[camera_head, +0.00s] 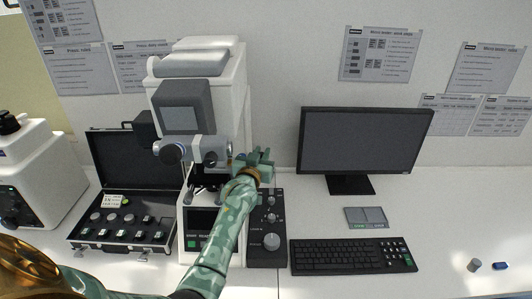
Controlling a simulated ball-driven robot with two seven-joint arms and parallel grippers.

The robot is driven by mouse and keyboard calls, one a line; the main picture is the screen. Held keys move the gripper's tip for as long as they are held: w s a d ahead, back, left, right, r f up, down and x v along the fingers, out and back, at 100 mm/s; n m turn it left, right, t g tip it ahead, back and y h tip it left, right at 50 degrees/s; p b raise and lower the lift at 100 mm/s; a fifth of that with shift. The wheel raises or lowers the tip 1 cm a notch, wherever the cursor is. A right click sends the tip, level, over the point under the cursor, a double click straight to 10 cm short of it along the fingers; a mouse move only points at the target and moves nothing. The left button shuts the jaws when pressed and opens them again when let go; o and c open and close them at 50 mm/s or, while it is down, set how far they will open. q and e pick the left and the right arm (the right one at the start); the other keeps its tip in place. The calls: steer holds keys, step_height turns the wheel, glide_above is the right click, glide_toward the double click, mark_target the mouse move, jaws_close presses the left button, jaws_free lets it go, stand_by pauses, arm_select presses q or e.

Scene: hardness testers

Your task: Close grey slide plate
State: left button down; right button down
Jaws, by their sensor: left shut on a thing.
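The large white hardness tester (239,88) stands at the centre-left, with a grey screen unit (181,112) and an eyepiece (207,150) on its front. My left gripper (262,158) is at the right side of the tester's head, at eyepiece height. It is shut on a small part there; the fingers and wrist hide most of that part. I cannot tell for sure whether it is the grey slide plate. A flat grey two-panel plate (366,217) lies on the table below the monitor, apart from the gripper. My right gripper is out of view.
A black control box (267,254) with knobs stands right of the tester. An open black case (88,252) holds several small blocks. A monitor (365,142), a keyboard (350,256) and a second tester (35,165) are around. The table's right side is mostly clear.

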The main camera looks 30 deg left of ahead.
arm_select(q)
steer(key=s+a, duration=0.1)
steer(key=a+p, duration=0.1)
steer(key=shift+s+a, duration=0.35)
steer(key=shift+a, duration=0.2)
steer(key=shift+d, duration=0.15)
steer(key=c, duration=1.7)
jaws_free()
steer(key=shift+c, duration=0.2)
steer(key=o, duration=0.4)
steer(key=shift+f, duration=0.1)
steer(key=shift+s+a, duration=0.1)
steer(key=shift+a, duration=0.2)
steer(key=shift+s+d, duration=0.1)
steer(key=shift+d, duration=0.15)
steer(key=v, duration=1.6)
steer(key=shift+a+p, duration=0.1)
steer(key=shift+p, duration=0.25)
